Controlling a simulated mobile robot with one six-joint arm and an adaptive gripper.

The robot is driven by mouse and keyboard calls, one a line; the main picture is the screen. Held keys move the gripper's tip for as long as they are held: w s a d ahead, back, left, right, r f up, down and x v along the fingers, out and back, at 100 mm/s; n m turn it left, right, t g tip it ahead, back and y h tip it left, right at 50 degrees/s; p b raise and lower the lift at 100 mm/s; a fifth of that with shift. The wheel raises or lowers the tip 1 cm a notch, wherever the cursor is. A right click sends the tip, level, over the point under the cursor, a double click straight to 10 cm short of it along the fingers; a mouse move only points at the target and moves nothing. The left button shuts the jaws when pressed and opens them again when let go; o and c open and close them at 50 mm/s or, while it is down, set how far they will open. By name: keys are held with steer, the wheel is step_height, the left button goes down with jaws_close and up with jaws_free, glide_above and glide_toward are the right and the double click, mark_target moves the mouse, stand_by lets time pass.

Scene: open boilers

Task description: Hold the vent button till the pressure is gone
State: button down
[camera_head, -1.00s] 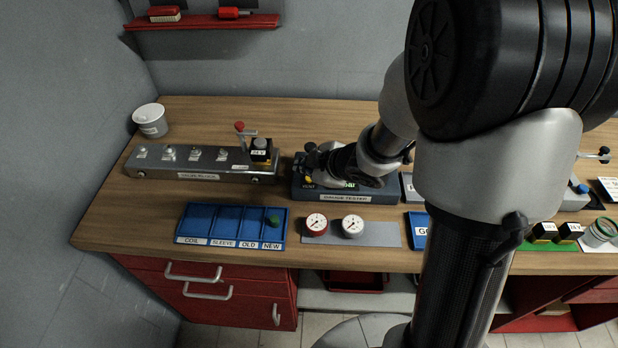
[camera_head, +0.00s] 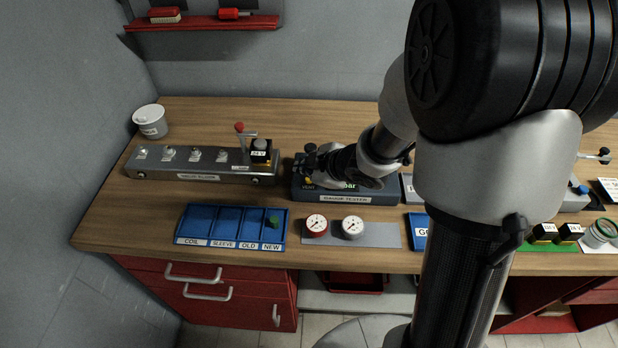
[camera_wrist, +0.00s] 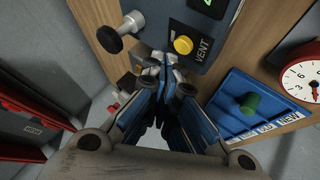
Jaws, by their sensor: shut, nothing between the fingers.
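The gauge tester (camera_head: 380,195) is a dark blue-grey box on the bench, partly covered by my arm in the head view. Its round yellow VENT button (camera_wrist: 183,45) is uncovered in the wrist view, with the white word VENT beside it. My gripper (camera_wrist: 163,75) is shut and empty, its fingertips just short of the button in the picture. I see no contact with the button. A green display (camera_wrist: 207,5) is cut off at the top edge of the wrist view. In the head view only "bar" (camera_head: 348,185) shows; the pressure number is hidden.
A black knob (camera_wrist: 110,39) sticks out of the tester near my fingers. A blue tray (camera_head: 232,226) with a green part lies in front, beside red and white gauges (camera_head: 317,225) on a grey mat (camera_head: 380,236). A steel valve block (camera_head: 205,168) stands to the left.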

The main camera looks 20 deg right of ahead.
mark_target(306, 181)
steer(key=shift+f, duration=0.1)
steer(key=shift+f+b, duration=0.3)
steer(key=shift+f, duration=0.05)
steer(key=shift+f+b, duration=0.4)
steer(key=shift+f, duration=0.05)
stand_by(0.5)
stand_by(1.8)
steer(key=shift+r+p, duration=0.95)
step_height(306, 181, up, 5)
steer(key=p, duration=0.5)
